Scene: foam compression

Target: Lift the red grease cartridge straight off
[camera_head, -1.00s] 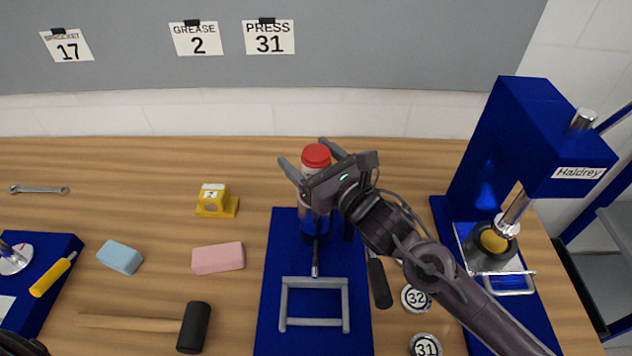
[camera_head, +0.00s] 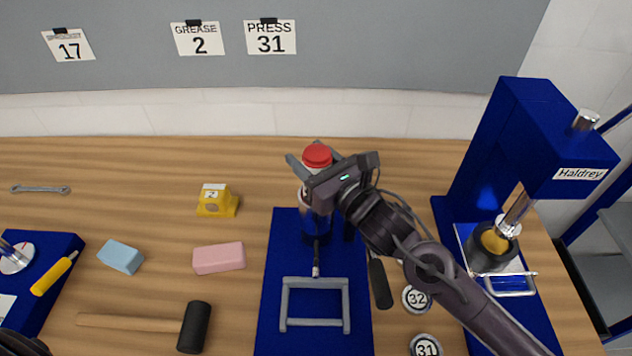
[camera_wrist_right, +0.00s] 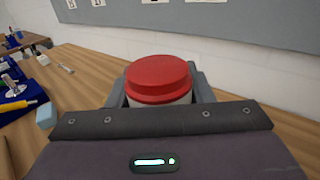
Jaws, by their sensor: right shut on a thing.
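The cartridge's lower part is hidden behind the gripper. My left gripper is not in view; only a dark part of my body shows at the lower left edge.
A blue press (camera_head: 500,150) stands at the right. A yellow block (camera_head: 216,204), a blue block (camera_head: 120,257), a pink block (camera_head: 218,258) and a mallet (camera_head: 194,327) lie to the left. Round numbered weights (camera_head: 416,298) sit right of the plate. The table behind the cartridge is clear.

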